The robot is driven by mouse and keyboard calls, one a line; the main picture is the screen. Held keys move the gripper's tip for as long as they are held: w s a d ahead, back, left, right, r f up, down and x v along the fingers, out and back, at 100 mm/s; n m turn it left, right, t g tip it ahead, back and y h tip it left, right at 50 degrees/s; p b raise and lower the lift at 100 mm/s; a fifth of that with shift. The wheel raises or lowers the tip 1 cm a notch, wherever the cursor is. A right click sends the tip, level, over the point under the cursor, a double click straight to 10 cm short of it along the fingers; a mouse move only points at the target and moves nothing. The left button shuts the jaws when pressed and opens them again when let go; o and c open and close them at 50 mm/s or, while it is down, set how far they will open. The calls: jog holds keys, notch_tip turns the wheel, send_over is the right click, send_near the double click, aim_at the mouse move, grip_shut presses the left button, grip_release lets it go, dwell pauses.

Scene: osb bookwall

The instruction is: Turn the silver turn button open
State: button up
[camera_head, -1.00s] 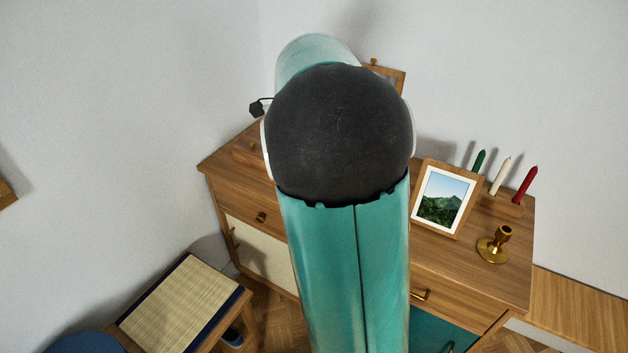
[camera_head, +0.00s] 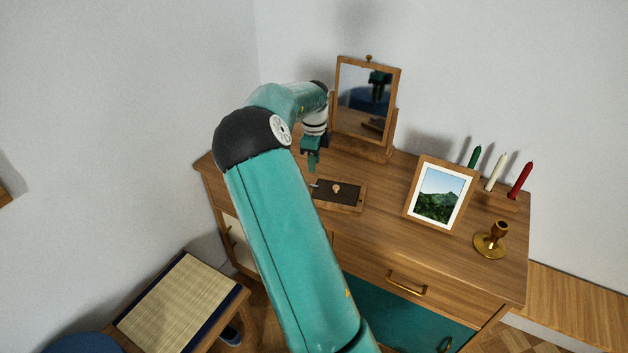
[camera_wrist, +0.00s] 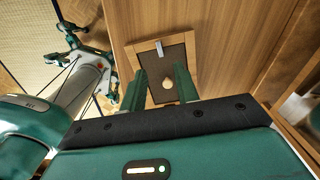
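A small silver turn button (camera_wrist: 159,48) sits at one edge of a wooden frame with a dark panel (camera_wrist: 148,60) in the wrist view; a light round knob (camera_wrist: 167,83) is on the panel. In the head view the dark panel (camera_head: 351,194) lies on the dresser top, with the silver button (camera_head: 315,184) at its left end. My gripper (camera_head: 311,160) is above the dresser, close to the button end. In the wrist view my gripper (camera_wrist: 160,72) is open, its two green fingers apart with nothing between them. The button appears beyond the fingertips.
A tilting mirror (camera_head: 365,100) stands behind the panel. A framed picture (camera_head: 439,195), a brass candlestick (camera_head: 491,240) and green, white and red candles (camera_head: 496,172) stand to the right. The dresser top (camera_head: 385,235) in front is bare. A stool (camera_head: 178,300) stands at lower left.

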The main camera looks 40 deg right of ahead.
aim_at(314, 185)
notch_tip(314, 185, down, 8)
jog(key=shift+f, duration=0.1)
grip_shut()
